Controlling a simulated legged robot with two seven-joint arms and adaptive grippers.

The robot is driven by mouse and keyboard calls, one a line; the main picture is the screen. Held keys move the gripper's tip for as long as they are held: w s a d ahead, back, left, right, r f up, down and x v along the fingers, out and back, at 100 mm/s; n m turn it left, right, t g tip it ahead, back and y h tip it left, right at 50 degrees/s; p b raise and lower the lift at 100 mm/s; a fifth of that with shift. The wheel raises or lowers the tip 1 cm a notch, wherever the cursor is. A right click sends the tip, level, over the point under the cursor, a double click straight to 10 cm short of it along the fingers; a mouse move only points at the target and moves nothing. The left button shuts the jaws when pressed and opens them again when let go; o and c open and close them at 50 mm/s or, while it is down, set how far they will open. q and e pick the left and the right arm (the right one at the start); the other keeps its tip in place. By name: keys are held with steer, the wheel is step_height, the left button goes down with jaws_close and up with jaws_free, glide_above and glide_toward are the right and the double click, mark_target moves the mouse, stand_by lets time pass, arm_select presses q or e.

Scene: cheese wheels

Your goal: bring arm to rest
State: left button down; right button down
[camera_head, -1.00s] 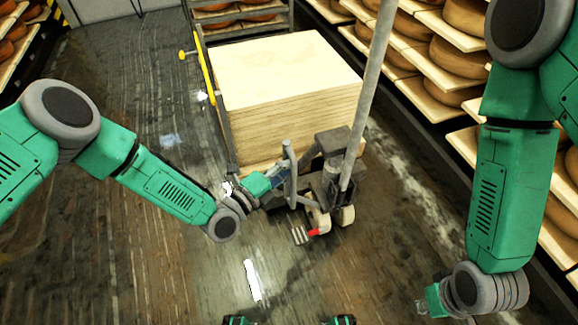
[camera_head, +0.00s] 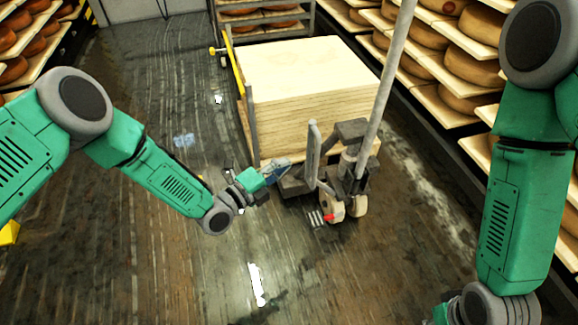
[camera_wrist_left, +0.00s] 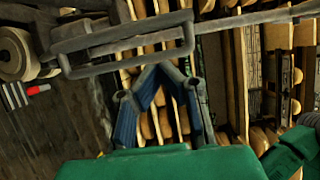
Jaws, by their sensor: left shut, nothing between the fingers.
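My left arm comes in from the left in the head view. Its gripper (camera_head: 280,169) is out over the floor, in front of the handle of the pallet jack (camera_head: 350,165). In the left wrist view the gripper (camera_wrist_left: 163,66) has its blue-padded fingers drawn together at the tips, with nothing between them. The grey handle bar (camera_wrist_left: 125,40) crosses just beyond the fingertips; I cannot tell whether they touch. My right arm hangs down at the right of the head view. Only a green bit of its gripper (camera_head: 440,315) shows at the bottom edge, and its fingers are cut off.
A stack of pale wooden boards (camera_head: 310,65) stands behind the jack. Shelves of cheese wheels (camera_head: 470,65) line the right side, with another rack (camera_head: 30,40) at the far left. The left floor is open.

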arm_select(q)
steer(key=s+a+f+n+g+y+p, duration=0.25)
steer(key=s+a+n+g+y, duration=0.2)
steer(key=s+n, duration=0.35)
steer(key=s+a+f+n+g+y+p, duration=0.25)
steer(key=s+a+n, duration=0.35)
steer(key=s, duration=0.4)
steer(key=s+a+r+n+g+y+p, duration=0.2)
steer(key=s+a+r+n+y, duration=0.1)
steer(key=s+a+n, duration=0.3)
steer(key=s+a+r+n+g+y+p, duration=0.1)
steer(key=s+a+r+n+g+y, duration=0.2)
steer(key=s+a+n, duration=0.3)
steer(key=s+a, duration=0.1)
steer(key=s, duration=0.4)
steer(key=shift+a+r+p, duration=0.2)
steer(key=shift+r+p, duration=0.15)
steer(key=shift+p, duration=0.05)
